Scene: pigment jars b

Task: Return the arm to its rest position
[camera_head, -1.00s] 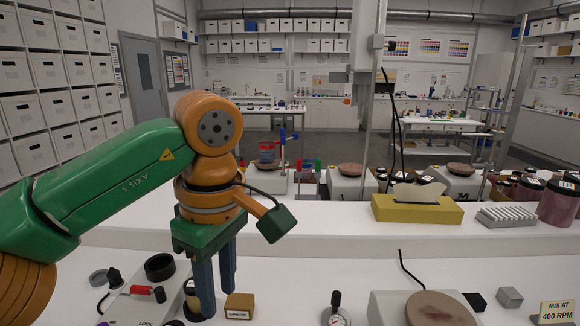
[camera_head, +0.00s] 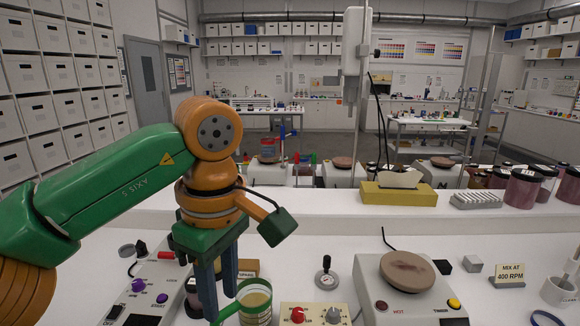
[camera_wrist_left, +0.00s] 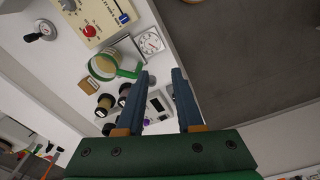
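My left arm comes in from the left in the head view, orange and green. Its left gripper (camera_head: 221,305) points down over the near bench, its two blue fingers apart. In the left wrist view the same gripper (camera_wrist_left: 161,73) is open with nothing held between the fingers. A clear mug with a green rim and handle (camera_head: 257,299) stands just right of the fingertips in the head view. In the wrist view the mug (camera_wrist_left: 103,66) lies left of the fingers, apart from them. My right gripper is not in view.
A hotplate (camera_head: 410,298) with a brown round top stands at the right of the near bench (camera_head: 330,243). A beige box with a red knob (camera_head: 297,315), a gauge (camera_head: 327,280) and a "400 RPM" sign (camera_head: 509,274) are nearby. A yellow tissue box (camera_head: 398,194) sits on the raised shelf behind.

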